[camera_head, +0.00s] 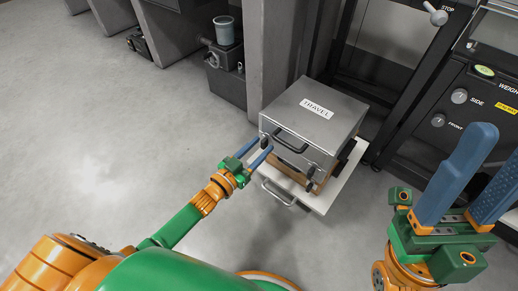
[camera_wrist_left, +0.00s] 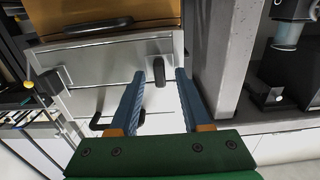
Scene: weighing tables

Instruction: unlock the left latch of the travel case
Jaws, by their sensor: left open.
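The silver travel case (camera_head: 318,115), labelled TRAVEL, is closed, with a dark carry handle (camera_head: 290,143) on its front. Its dark left latch (camera_head: 263,141) is at the front's left end; the right latch (camera_head: 310,173) is at the other end. My left gripper (camera_head: 262,156) is open at the left latch. In the left wrist view, the latch (camera_wrist_left: 160,72) shows beside and partly between the left gripper's fingertips (camera_wrist_left: 169,73); I cannot tell whether they touch. My right gripper (camera_head: 482,150) is open and empty at the right, away from the case.
The case stands on a brown board (camera_head: 328,179) over a white-topped unit (camera_head: 322,202) with a handle at its front. A grey pillar (camera_head: 272,50) rises behind the case's left. A dark weighing machine (camera_head: 450,115) stands at the right. The floor at the left is clear.

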